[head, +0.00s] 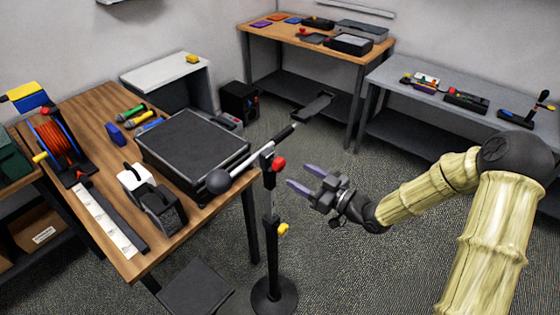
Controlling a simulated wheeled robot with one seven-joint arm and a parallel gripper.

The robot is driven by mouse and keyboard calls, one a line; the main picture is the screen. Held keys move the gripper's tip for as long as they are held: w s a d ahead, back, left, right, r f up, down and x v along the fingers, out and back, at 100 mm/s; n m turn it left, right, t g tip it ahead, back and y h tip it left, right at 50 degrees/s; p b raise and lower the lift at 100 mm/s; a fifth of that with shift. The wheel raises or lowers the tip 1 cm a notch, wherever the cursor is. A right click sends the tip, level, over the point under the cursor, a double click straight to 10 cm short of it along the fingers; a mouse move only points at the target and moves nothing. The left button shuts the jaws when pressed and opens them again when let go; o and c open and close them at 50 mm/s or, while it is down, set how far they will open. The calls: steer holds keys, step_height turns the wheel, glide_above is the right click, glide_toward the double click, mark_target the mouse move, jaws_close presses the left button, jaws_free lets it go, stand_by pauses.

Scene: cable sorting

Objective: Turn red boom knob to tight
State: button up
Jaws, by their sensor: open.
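The red boom knob (279,164) is a round red knob on the clamp at the top of a black stand (272,240). A boom (255,170) runs through the clamp, tilted up to the right, with a dark ball at its lower left end. My gripper (297,176) is open and empty, just right of the red knob. Its two purple fingers point left toward the knob, apart from it as far as I can see. The knob's tight or loose marking is too small to make out.
A yellow knob (283,229) sits lower on the stand. A wooden table (222,196) with a black case (194,148) and an orange cable reel (57,141) stands to the left. Benches (405,88) line the back and right. The carpet between is mostly clear.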

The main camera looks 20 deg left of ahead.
mark_target(282, 166)
steer(key=p+x, duration=0.2)
steer(key=x, duration=0.6)
steer(key=shift+w+a, duration=0.15)
steer(key=shift+w, duration=0.1)
steer(key=shift+s, duration=0.25)
steer(key=shift+w, duration=0.1)
steer(key=c, duration=1)
